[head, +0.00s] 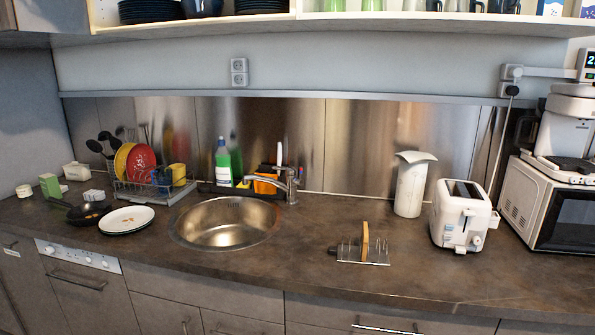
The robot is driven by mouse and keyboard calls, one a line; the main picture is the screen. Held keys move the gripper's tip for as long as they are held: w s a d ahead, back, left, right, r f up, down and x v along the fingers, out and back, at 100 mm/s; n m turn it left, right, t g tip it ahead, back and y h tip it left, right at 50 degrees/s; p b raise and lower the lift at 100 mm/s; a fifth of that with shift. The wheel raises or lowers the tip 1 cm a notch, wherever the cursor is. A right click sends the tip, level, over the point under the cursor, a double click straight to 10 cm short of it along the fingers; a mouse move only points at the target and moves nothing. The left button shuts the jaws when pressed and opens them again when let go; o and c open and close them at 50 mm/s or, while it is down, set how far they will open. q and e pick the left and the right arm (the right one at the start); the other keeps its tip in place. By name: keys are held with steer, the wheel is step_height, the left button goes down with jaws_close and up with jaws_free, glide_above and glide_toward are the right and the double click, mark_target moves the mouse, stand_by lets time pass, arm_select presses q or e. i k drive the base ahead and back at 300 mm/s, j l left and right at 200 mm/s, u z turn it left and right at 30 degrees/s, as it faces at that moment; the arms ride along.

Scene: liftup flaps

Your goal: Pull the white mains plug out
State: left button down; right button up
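A double wall socket (511,78) is on the wall at the right, above the steel backsplash's ledge. A small plug-like piece (512,90) sits in its lower half and looks dark with a pale centre. I cannot clearly make out a white plug body at this size. A thin pale cable (502,140) hangs from it and runs down behind the white toaster (463,215). Neither of my grippers is in the head view.
Another double socket (239,72) at left looks empty. A white microwave (550,205) with a coffee machine on it stands at right. The counter's front right is clear.

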mark_target(515, 73)
steer(key=l+u, duration=0.9)
steer(key=k+l, duration=0.1)
steer(key=l, duration=0.35)
steer(key=k+l+u, duration=0.1)
steer(key=l, duration=0.35)
steer(key=k+l, duration=0.1)
steer(key=l, duration=0.3)
steer(key=k+l, duration=0.1)
steer(key=l, duration=0.35)
steer(key=k+l+u, duration=0.1)
steer(key=l, duration=0.3)
steer(key=k+l, duration=0.15)
steer(key=l, duration=0.3)
steer(key=k+l+u, duration=0.1)
steer(key=l, duration=0.3)
